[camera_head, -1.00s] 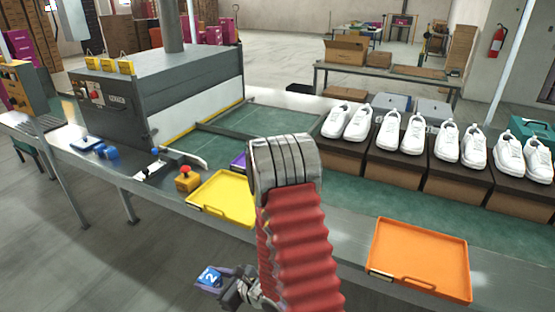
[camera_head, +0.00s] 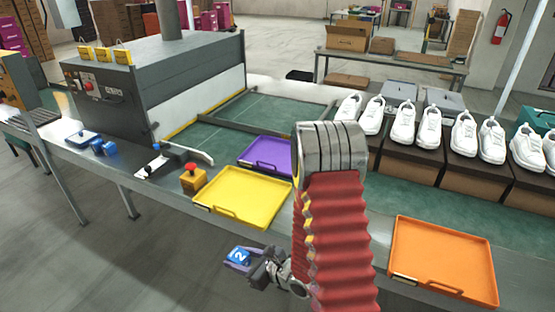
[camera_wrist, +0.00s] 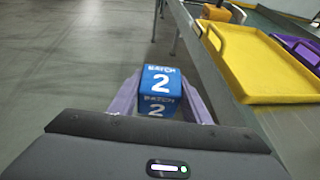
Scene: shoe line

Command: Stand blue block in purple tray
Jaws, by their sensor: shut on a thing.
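The blue block (camera_head: 239,255), marked "BATCH 2", is held between the fingers of my gripper (camera_head: 241,259), in front of the bench and off its near edge. In the wrist view the block (camera_wrist: 160,90) sits between the two pale purple fingers of my gripper (camera_wrist: 160,100), with its labelled faces showing. The purple tray (camera_head: 268,154) lies on the bench behind the yellow tray, empty where I see it; my arm is close to its right end. Part of the purple tray (camera_wrist: 300,50) also shows at the right edge of the wrist view.
The yellow tray (camera_head: 243,197) lies between my gripper and the purple tray. An orange tray (camera_head: 443,262) lies to the right. A yellow box with a red button (camera_head: 193,179) stands left of the yellow tray. White shoes (camera_head: 404,123) on brown boxes line the back right.

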